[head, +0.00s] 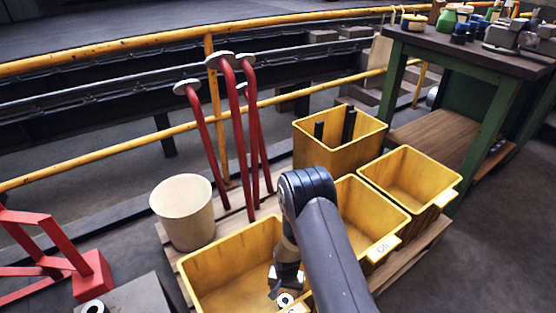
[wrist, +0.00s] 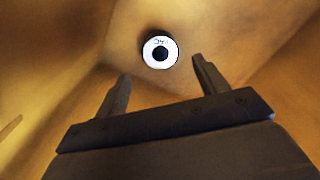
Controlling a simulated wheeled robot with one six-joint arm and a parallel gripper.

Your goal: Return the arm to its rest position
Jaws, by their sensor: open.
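My gripper (wrist: 158,83) is open, with its two fingers spread apart and nothing between them in the wrist view. In the head view my gripper (head: 278,292) points down inside the front yellow bin (head: 215,262), partly hidden by my arm. A round part with a white face and dark centre hole (wrist: 160,51) lies in the bin just beyond the fingertips, apart from them. It also shows in the head view (head: 285,299), close to the gripper.
More yellow bins stand on the pallet: a middle one (head: 383,222), a right one (head: 408,172) and a tall one (head: 340,150) holding dark bars. A cream bucket (head: 183,212), red rods (head: 238,140) and a yellow railing (head: 120,142) stand behind. A green workbench (head: 478,85) stands right.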

